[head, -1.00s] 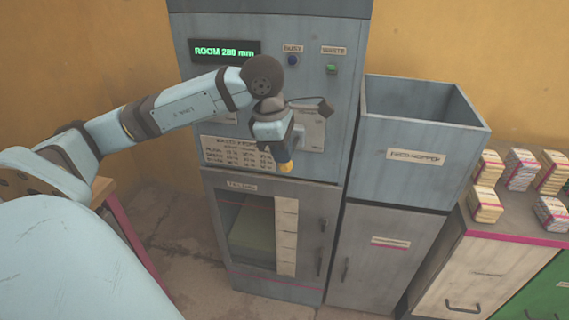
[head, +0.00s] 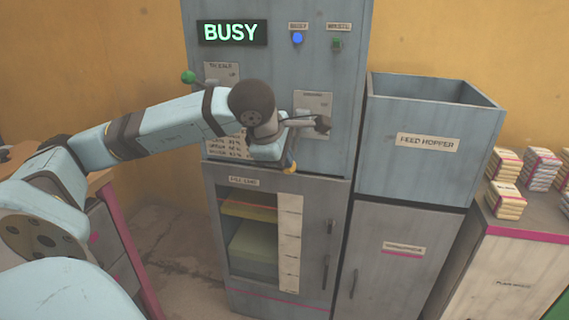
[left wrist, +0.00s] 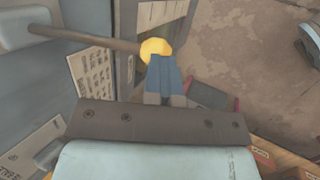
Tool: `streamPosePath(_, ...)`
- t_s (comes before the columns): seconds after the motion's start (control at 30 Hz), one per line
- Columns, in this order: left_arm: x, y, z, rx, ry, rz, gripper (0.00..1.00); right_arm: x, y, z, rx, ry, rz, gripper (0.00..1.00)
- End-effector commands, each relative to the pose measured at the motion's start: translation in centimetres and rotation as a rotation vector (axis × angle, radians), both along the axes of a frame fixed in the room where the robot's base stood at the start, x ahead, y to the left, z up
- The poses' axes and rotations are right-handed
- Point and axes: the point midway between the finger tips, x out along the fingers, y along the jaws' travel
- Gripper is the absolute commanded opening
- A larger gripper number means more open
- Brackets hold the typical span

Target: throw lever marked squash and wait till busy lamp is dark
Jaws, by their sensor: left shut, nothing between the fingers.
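A lever with a yellow knob (head: 291,168) points out low on the press front; its rod and knob (left wrist: 155,49) also show in the left wrist view. My left gripper (head: 287,158) is shut and empty, its fingertips (left wrist: 164,68) at the knob, touching or nearly so. The busy lamp (head: 297,39) is lit blue, and the display (head: 232,32) reads BUSY. A second lever with a green knob (head: 188,77) stands out at the left. I cannot read the lever plates, so the squash marking is not confirmed. My right gripper is out of view.
The press window (head: 246,204) shows a yellow-green block. The feed hopper (head: 428,140) stands right of the press. Stacks of small bundles (head: 505,200) lie on a cabinet at the far right. Bare floor (head: 178,240) shows left of the press.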

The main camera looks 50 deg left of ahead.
Motion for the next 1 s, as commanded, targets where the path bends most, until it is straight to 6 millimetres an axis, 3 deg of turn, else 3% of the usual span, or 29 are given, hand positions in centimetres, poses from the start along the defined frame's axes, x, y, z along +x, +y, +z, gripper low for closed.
streamPosePath(1.0, 0.1, 0.2, 1.5, 0.002, 0.003, 0.005, 0.0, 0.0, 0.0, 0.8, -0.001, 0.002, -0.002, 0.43)
